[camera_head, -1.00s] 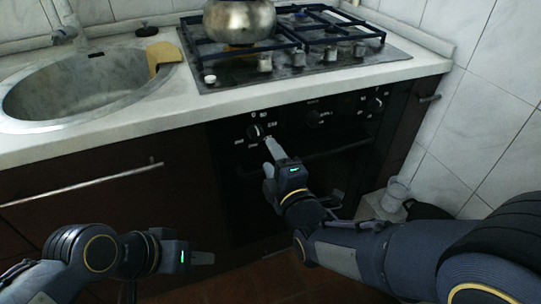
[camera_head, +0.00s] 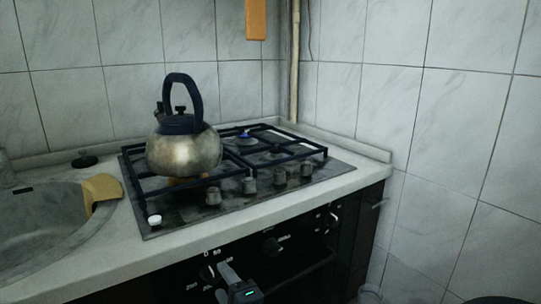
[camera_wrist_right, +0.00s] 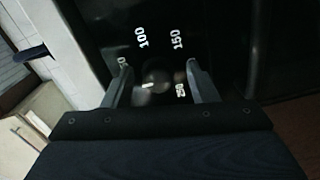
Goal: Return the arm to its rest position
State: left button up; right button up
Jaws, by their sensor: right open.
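My right gripper (camera_head: 223,268) is at the bottom edge of the head view, in front of the dark oven control panel. In the right wrist view my right gripper (camera_wrist_right: 158,70) is open, its two fingers apart on either side of a dark round knob (camera_wrist_right: 157,82) marked with numbers such as 100 and 150. I cannot tell if the fingers touch the knob. Most of my right arm is out of the head view. My left gripper is not in view.
A metal kettle (camera_head: 184,153) with a dark handle stands on the gas hob (camera_head: 180,218). A sink (camera_head: 40,228) is at the left, with a yellow-brown item (camera_head: 101,190) on its rim. A tiled wall (camera_head: 450,150) closes off the right side.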

jog(key=s+d+f+m+g+h, duration=0.1)
jog(key=s+d+m+g+h, duration=0.1)
jog(key=d+m, duration=0.55)
jog(key=s+d+f+m+g+h, duration=0.15)
jog(key=d+m, duration=0.35)
jog(key=d, duration=0.6)
jog(key=s+d+f+m+g+h, duration=0.1)
jog(key=s+d+f+m+g, duration=0.15)
jog(key=s+d+m, duration=0.5)
jog(key=s+d+f+m+g+h, duration=0.1)
jog(key=s+d+m+g, duration=0.25)
jog(key=s, duration=0.65)
notch_tip(320, 180, up, 30)
jog(key=s+p, duration=0.1)
jog(key=p, duration=2.9)
jog(key=shift+s+d+r+m, duration=0.15)
jog(key=shift+m, duration=0.2)
